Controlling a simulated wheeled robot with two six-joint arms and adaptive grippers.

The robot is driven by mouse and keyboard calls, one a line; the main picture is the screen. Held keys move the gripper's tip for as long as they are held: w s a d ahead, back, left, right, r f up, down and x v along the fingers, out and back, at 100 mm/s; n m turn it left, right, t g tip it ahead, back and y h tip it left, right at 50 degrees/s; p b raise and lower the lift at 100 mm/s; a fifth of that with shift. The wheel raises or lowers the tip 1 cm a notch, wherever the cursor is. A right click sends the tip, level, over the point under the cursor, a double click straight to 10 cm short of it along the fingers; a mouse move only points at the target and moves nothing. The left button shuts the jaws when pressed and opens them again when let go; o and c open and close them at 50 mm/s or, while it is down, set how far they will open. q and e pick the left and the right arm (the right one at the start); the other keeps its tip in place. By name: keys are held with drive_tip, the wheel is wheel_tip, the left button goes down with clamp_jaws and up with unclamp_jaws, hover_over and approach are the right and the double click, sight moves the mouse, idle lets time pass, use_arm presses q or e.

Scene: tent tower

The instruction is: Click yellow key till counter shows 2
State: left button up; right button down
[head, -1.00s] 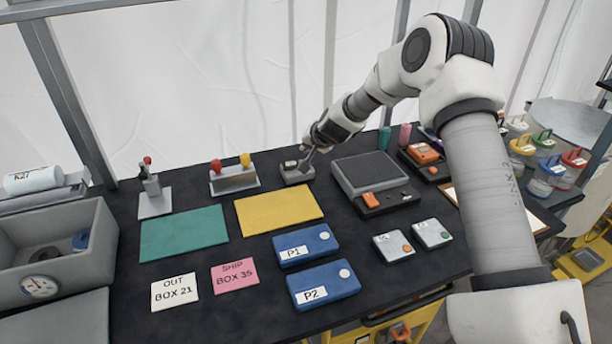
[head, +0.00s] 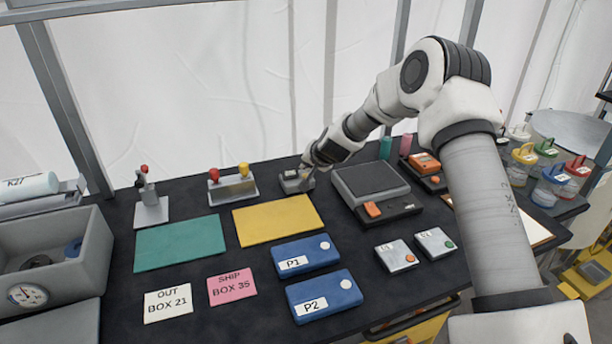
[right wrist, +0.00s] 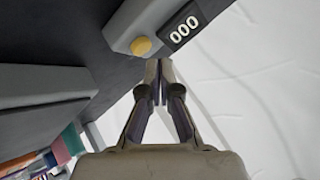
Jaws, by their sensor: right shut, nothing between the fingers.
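The counter (head: 291,184) is a small grey box at the back of the black table. In the right wrist view its dark display (right wrist: 182,28) reads 000, and its round yellow key (right wrist: 141,46) sits beside the display. My right gripper (right wrist: 159,80) is shut and empty, with its fingertips close to the yellow key in that picture; I cannot tell whether they touch it. In the head view the right gripper (head: 309,170) is at the counter and hides part of it. My left gripper is not in view.
A grey scale-like device (head: 368,180) stands just right of the counter. A base with red and yellow knobs (head: 234,188) is to its left. A yellow mat (head: 278,219) lies in front, with blue boxes P1 (head: 306,255) and P2 (head: 325,296) nearer.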

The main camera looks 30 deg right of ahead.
idle(0.7)
drive_tip(key=shift+f+b, duration=0.4)
drive_tip(key=shift+f+b, duration=0.5)
idle(0.5)
drive_tip(key=shift+r+p, duration=0.95)
wheel_tip(320, 180, up, 5)
drive_tip(key=p, duration=0.5)
